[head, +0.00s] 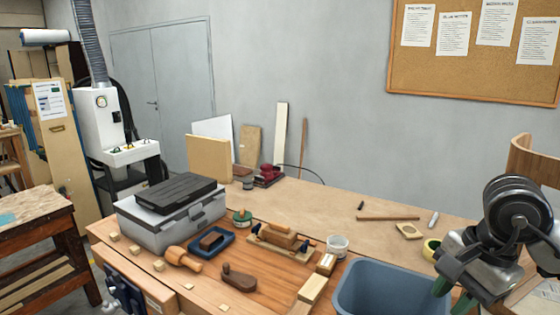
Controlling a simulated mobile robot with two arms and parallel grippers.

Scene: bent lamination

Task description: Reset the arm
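My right arm comes in at the right edge, with a dark round wrist joint and a grey gripper body. My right gripper (453,294) points down beside the right rim of a blue-grey bin (392,290). Its two green-tipped fingers stand apart, with no object seen between them. The lower fingertips are partly cut off by the bottom edge of the picture. I cannot tell whether the gripper touches the bin. My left gripper is not in view.
The wooden workbench (330,205) holds a grey toolbox (170,222), a wooden mallet (184,259), a plane (239,278), a clamped wood piece (280,240), a white cup (337,245) and a yellow tape roll (431,249). A curved wood panel (535,160) stands at right.

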